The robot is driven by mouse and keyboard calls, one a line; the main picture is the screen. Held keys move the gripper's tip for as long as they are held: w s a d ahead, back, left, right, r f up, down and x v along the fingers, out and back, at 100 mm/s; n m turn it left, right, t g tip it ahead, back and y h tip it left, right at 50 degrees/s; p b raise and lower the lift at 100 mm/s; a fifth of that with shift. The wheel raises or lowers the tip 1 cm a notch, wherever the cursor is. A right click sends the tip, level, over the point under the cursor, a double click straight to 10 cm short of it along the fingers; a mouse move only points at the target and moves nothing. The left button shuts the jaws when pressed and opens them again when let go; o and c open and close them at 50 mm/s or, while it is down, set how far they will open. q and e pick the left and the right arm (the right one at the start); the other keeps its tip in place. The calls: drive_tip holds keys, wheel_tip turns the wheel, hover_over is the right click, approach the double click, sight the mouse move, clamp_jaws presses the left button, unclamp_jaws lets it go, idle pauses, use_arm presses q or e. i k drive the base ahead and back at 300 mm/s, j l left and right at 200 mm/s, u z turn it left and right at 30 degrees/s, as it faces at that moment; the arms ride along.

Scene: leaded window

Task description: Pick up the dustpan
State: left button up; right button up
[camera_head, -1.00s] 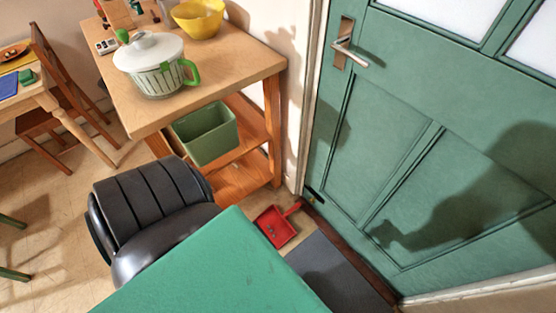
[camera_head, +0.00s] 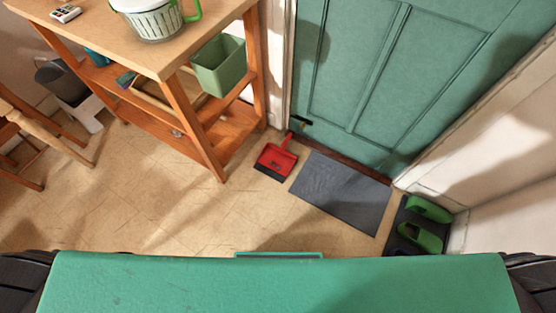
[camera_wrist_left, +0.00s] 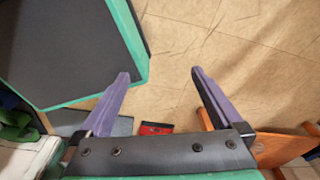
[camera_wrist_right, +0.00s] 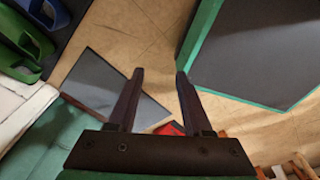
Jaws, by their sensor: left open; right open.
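The red dustpan (camera_head: 275,157) lies on the tiled floor in the head view, between the wooden shelf unit and the grey doormat, with its handle toward the green door. A small part of the dustpan shows in the left wrist view (camera_wrist_left: 155,128) and in the right wrist view (camera_wrist_right: 172,129), beyond the gripper base. My left gripper (camera_wrist_left: 160,75) is open and empty, with floor between its fingers. My right gripper (camera_wrist_right: 158,72) is open and empty too. Neither gripper shows in the head view, and both are apart from the dustpan.
A grey doormat (camera_head: 342,191) lies right of the dustpan by the green door (camera_head: 375,70). A tray (camera_head: 398,236) with green shoes (camera_head: 418,237) stands further right. The wooden shelf unit (camera_head: 186,119) with a green bin (camera_head: 219,67) is at left. Floor in front is clear.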

sight(286, 161)
drive_tip(key=z, duration=0.5)
drive_tip(key=j+z, duration=0.1)
drive_tip(key=z, duration=0.4)
drive_tip(key=j+z, duration=0.1)
drive_tip(key=z, duration=1.4)
drive_tip(key=k+z, duration=0.1)
drive_tip(key=z, duration=0.4)
drive_tip(key=j+z, duration=0.1)
drive_tip(key=z, duration=0.4)
drive_tip(key=u, duration=0.35)
drive_tip(key=j+u, duration=0.25)
drive_tip(key=u, duration=0.2)
drive_tip(key=j+u, duration=0.25)
drive_tip(key=u, duration=0.2)
drive_tip(key=i+j+u, duration=0.1)
drive_tip(key=u, duration=0.35)
drive_tip(key=i+j+u, duration=0.15)
drive_tip(key=j+u, duration=0.15)
drive_tip(key=u, duration=0.15)
drive_tip(key=i+j+u, duration=0.1)
drive_tip(key=u, duration=0.4)
drive_tip(key=i+j, duration=0.05)
